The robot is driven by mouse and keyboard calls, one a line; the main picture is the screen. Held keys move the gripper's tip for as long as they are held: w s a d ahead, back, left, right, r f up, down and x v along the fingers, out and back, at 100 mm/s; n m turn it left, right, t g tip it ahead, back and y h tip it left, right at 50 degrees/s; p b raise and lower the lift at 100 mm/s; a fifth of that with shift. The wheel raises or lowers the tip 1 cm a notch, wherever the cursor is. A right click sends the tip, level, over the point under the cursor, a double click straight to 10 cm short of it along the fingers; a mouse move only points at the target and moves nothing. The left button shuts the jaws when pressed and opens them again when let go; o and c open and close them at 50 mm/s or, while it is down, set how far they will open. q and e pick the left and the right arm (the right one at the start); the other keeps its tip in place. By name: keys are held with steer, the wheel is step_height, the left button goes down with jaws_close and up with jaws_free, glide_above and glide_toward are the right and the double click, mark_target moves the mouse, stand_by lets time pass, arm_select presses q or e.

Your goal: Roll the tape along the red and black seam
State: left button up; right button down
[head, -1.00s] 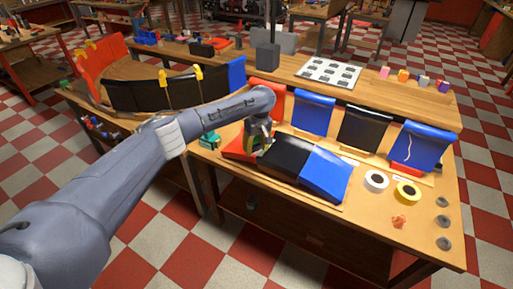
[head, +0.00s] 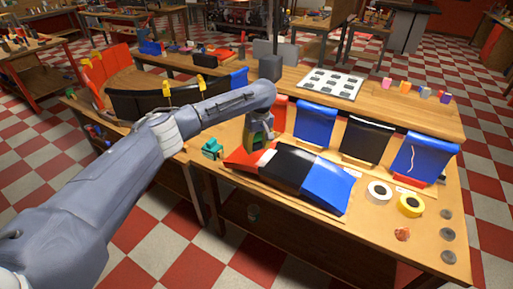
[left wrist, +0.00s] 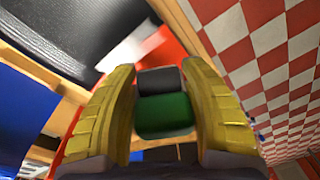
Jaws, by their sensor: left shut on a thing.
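The panel lies on the bench with a red part (head: 246,155), a black part (head: 287,167) and a blue part (head: 327,186). A white tape strip (head: 265,159) lies along the red and black seam; in the left wrist view the strip (left wrist: 130,46) looks blurred. My left gripper (head: 258,143) is at the panel's back edge, near the seam's far end. In the left wrist view its yellow fingers (left wrist: 165,110) are shut on a green and dark grey roller (left wrist: 165,115). I cannot tell whether the roller touches the panel. My right gripper is not in view.
A white tape roll (head: 379,191) and a yellow tape roll (head: 410,205) lie right of the panel. A green tool (head: 212,148) stands at its left. Red, blue and black sheets hang behind, including a blue one (head: 316,125). Grey discs line the right edge.

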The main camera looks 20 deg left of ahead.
mark_target(256, 135)
arm_select(q)
steer(key=shift+r, duration=0.1)
steer(key=shift+w+a+r, duration=0.15)
steer(key=shift+r, duration=1.3)
